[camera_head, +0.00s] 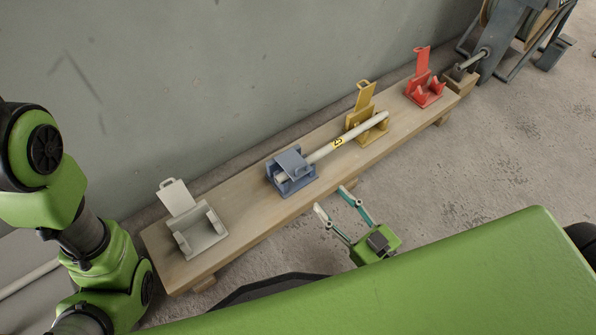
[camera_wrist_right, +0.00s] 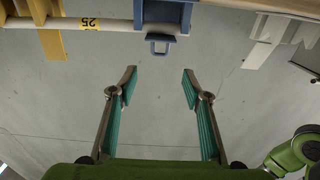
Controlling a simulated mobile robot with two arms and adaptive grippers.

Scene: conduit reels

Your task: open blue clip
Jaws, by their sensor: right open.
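The blue clip (camera_head: 291,170) sits on the wooden bench with its lid down over one end of a white conduit (camera_head: 345,138). The conduit carries a yellow label and also lies in the yellow clip (camera_head: 366,115), whose lid stands up. In the right wrist view the blue clip (camera_wrist_right: 162,14) is at the top, its loop tab pointing down between my fingers but beyond their tips. My right gripper (camera_head: 330,199) is open and empty, apart from the clip, on the bench's front side. It shows in the right wrist view (camera_wrist_right: 159,78). My left gripper is out of view.
The wooden bench (camera_head: 240,208) stands along a grey wall. A white clip (camera_head: 199,230) at its left end and a red clip (camera_head: 424,90) at its right have raised lids and look empty. A reel stand (camera_head: 497,45) is at upper right.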

